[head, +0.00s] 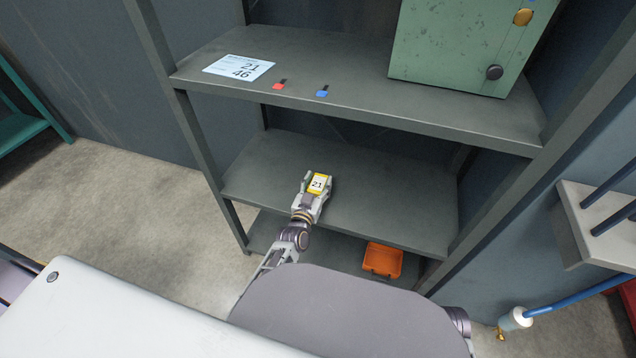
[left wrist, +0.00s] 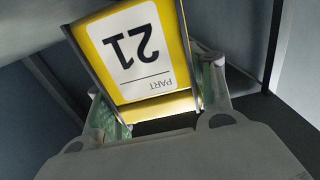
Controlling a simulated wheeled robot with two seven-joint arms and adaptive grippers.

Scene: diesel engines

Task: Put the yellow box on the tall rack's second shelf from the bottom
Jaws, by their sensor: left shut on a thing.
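The yellow box (head: 319,183) has a white label with the number 21. My left gripper (head: 312,193) is shut on it, and the box also shows between the fingers in the left wrist view (left wrist: 134,50). In the head view the box is over the second shelf from the bottom (head: 385,200) of the tall rack (head: 195,140). I cannot tell whether the box touches that shelf. My right gripper is not in view.
The second shelf is otherwise clear.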

